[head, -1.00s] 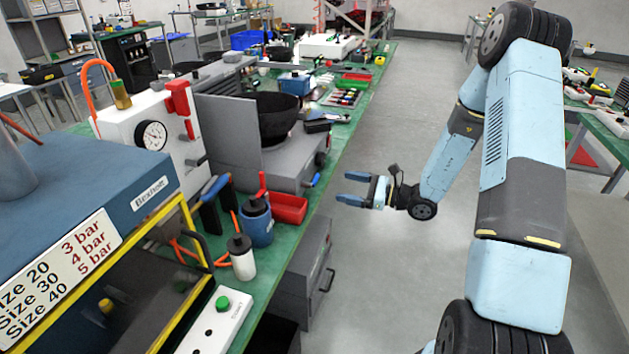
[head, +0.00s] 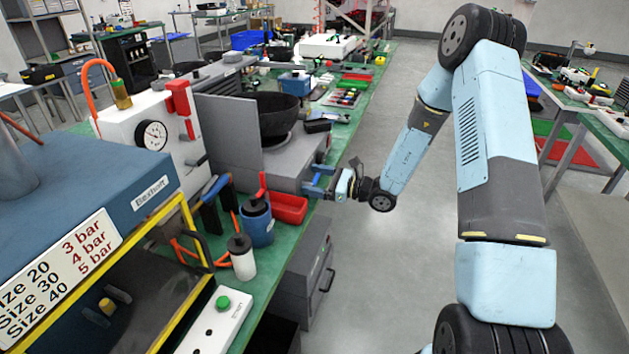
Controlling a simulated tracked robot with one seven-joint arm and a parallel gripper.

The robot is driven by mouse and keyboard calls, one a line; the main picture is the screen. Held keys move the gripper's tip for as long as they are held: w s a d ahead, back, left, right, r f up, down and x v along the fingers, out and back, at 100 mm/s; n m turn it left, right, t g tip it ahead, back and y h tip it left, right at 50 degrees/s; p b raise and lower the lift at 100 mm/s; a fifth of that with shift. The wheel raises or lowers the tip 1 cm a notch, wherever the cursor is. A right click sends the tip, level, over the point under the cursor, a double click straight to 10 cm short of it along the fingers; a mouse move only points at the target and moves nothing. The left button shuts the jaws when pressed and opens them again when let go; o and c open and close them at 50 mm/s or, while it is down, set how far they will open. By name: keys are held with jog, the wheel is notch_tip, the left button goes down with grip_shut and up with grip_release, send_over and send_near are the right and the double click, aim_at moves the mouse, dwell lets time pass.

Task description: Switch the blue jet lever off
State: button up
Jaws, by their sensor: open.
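The blue jet lever belongs to the grey unit (head: 232,128) with the black bowl (head: 279,117), low on its right side at the bench edge. My gripper (head: 314,180) is open, with its two blue fingers pointing left at that spot. The fingers and the lever are a similar blue and overlap in the head view. I cannot clearly tell the lever apart from the fingers, nor whether they touch it. The lever's exact angle is hidden.
A red bin (head: 290,209), a blue bottle (head: 257,224) and a white bottle (head: 242,260) stand on the green bench just left of my gripper. A grey drawer cabinet (head: 306,262) is below. The floor (head: 385,270) to the right is clear.

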jog(key=c, duration=0.9)
jog(key=shift+w+d+f+m, duration=0.15)
jog(key=shift+m, duration=0.85)
jog(key=o, duration=0.7)
jog(key=shift+o, duration=1)
jog(key=v, duration=1.3)
jog(key=shift+d, duration=0.35)
jog(key=shift+s, duration=0.2)
